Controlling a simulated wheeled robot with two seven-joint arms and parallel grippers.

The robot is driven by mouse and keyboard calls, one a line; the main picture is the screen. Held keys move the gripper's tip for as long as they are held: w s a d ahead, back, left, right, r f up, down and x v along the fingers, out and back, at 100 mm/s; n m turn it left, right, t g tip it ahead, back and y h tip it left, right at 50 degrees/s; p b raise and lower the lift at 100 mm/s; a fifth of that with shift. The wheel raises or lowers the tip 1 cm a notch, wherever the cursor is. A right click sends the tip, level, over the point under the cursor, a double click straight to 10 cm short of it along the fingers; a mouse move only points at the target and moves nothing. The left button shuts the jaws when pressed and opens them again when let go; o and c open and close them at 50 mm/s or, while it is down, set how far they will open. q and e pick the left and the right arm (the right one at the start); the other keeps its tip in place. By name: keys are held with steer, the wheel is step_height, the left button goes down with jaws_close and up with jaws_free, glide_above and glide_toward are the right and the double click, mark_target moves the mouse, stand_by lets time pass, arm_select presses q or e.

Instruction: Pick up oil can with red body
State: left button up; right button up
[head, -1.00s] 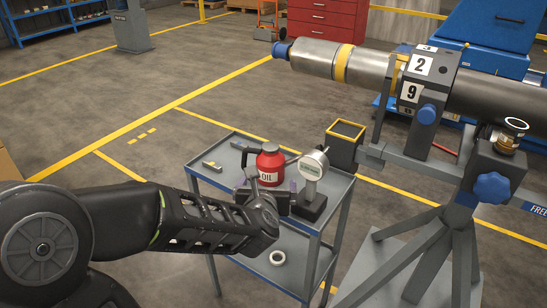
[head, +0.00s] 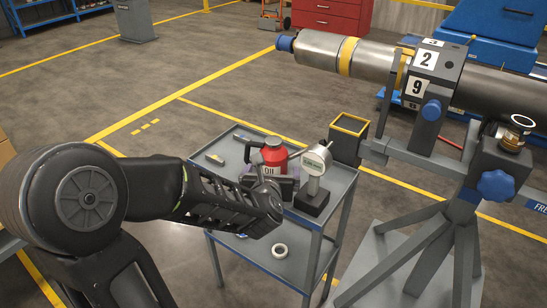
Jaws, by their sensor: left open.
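The oil can (head: 273,154) has a red body, a dark cap, a thin spout to the right and a white OIL label. It stands upright on the top shelf of a grey-blue cart (head: 341,184). My left arm comes in from the left, and my left gripper (head: 268,186) is open just in front of the can. The gripper hides the can's lower part. I cannot tell whether the fingers touch the can. My right gripper is not in view.
A white dial gauge (head: 316,161) on a dark base stands close right of the can. Small tools (head: 214,158) lie at the shelf's left. A white ring (head: 279,251) lies on the lower shelf. A rotor stand (head: 462,222) and a yellow-rimmed box (head: 348,143) are at the right.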

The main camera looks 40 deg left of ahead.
mark_target(273, 166)
arm_select(q)
steer(key=shift+w+f, duration=0.1)
steer(key=x, duration=0.5)
steer(key=shift+a, duration=0.2)
steer(key=shift+c, duration=0.6)
jaws_close()
stand_by(0.8)
steer(key=shift+r, duration=0.25)
step_height(273, 166, up, 18)
steer(key=p, duration=0.6)
